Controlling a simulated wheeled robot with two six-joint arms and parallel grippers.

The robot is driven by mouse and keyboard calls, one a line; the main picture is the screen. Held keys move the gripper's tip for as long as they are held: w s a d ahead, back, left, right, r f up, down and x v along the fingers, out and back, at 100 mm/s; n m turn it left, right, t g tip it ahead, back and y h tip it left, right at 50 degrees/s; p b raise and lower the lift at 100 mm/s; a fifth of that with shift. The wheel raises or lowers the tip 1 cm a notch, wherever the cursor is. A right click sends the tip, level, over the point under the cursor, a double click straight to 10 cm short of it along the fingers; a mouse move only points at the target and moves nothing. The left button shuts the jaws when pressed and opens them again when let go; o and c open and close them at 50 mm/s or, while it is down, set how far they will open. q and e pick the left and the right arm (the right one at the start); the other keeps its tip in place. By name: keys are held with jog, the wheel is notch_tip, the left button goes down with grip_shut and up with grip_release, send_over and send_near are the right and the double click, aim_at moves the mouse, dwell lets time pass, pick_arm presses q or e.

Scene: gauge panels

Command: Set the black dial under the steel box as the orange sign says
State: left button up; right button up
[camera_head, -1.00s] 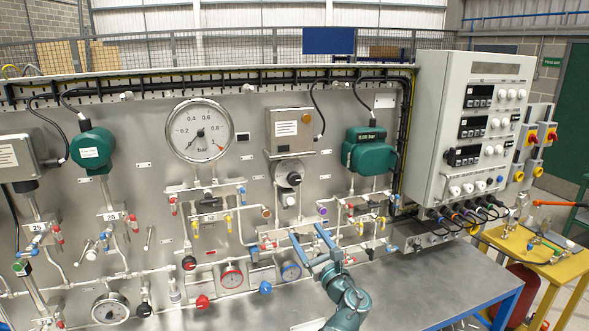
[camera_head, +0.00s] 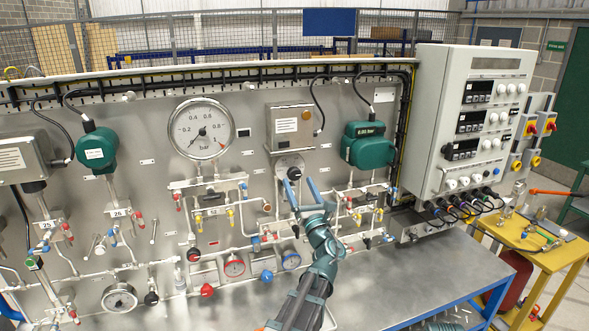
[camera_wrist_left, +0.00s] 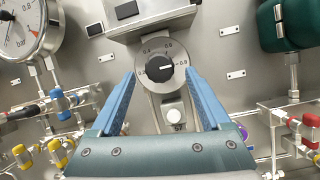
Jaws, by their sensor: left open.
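The steel box (camera_head: 283,130) is on the panel, with a white label and a small orange round spot. The black dial (camera_head: 294,173) is below it on a round grey scale plate, partly hidden by my fingers in the head view. In the left wrist view the black dial (camera_wrist_left: 159,70) shows clearly, its white mark pointing right, near the 0.8 marking. My left gripper (camera_head: 299,184) is open, its blue fingers (camera_wrist_left: 160,76) at either side of the dial and apart from it. No readable orange sign shows. My right gripper is out of view.
A white knob (camera_wrist_left: 173,116) is just below the dial. Pipes with small valves run below, and a large pressure gauge (camera_head: 201,129) is left. A green transmitter (camera_head: 367,146) is right of the box. The grey bench (camera_head: 430,275) is mostly clear.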

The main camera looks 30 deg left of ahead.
aim_at(296, 177)
pick_arm(q)
jog(key=p+x, duration=0.1)
jog(key=x, duration=0.3)
jog(key=shift+w+a+r, duration=0.15)
jog(key=shift+w+a, duration=0.1)
jog(key=shift+a, duration=0.05)
jog(key=shift+c, duration=0.2)
grip_shut()
